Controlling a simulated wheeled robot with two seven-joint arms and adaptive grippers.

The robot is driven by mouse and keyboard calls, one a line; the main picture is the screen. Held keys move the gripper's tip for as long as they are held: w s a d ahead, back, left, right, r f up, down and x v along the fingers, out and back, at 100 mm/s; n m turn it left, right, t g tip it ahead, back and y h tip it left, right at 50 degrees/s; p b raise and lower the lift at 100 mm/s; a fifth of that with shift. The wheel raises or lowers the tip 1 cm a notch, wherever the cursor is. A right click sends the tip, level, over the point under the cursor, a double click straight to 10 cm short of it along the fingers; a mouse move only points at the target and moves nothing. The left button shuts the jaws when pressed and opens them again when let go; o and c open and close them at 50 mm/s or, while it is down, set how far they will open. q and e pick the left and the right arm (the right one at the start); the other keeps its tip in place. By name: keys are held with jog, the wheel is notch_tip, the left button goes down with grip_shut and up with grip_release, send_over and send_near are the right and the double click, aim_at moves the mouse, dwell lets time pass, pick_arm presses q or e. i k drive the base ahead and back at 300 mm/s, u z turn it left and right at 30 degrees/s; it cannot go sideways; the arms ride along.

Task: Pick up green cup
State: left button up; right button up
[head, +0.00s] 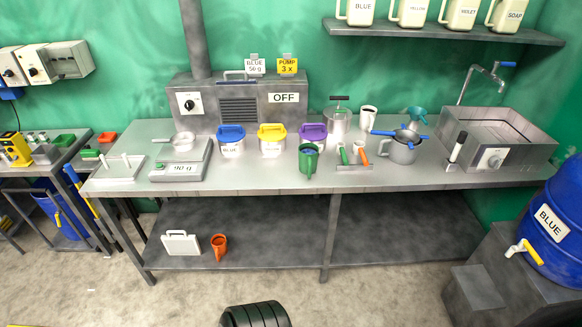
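The green cup (308,160) stands upright on the front part of the grey metal table (240,182), near its middle. Its handle points to the front. It is just in front of the container with the purple lid (313,133). To its right is a small stand (352,165) with green-handled and orange-handled tools. Neither of my grippers shows in the head view, and nothing holds the cup.
Left of the cup are blue-lidded (231,140) and yellow-lidded (271,139) containers and a scale (182,170). A grey pot (401,151) and a sink (497,140) stand right. An orange cup (219,247) is on the lower shelf. A blue barrel (557,235) stands far right.

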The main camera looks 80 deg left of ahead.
aim_at(308, 153)
jog(key=u, duration=1.35)
